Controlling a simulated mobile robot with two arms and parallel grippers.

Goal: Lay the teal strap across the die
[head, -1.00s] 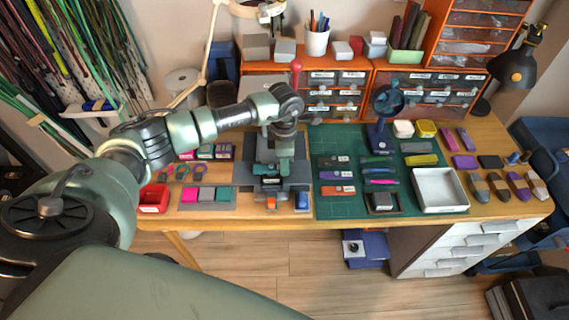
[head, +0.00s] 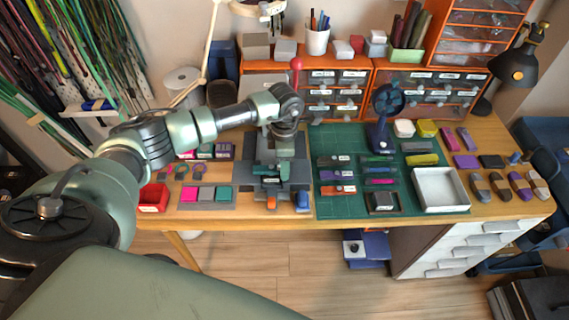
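A grey press (head: 246,172) stands on the table in front of me, with a red-knobbed lever (head: 296,64). A short teal strip, which looks like the teal strap (head: 268,170), shows crosswise at the middle of the press, over the dark die area. The die itself is mostly hidden. My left gripper (head: 274,162) points down over the press, at the strap. Its fingers are too small and merged with the press to tell whether they are open or shut on the strap. My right gripper is not in view.
A grey tray (head: 208,204) with pink, grey and teal pieces and a red bin (head: 153,198) lie left of the press. A green mat (head: 330,208) with several straps, a blue arbor-like tool (head: 380,138) and a white tray (head: 462,203) lie to the right.

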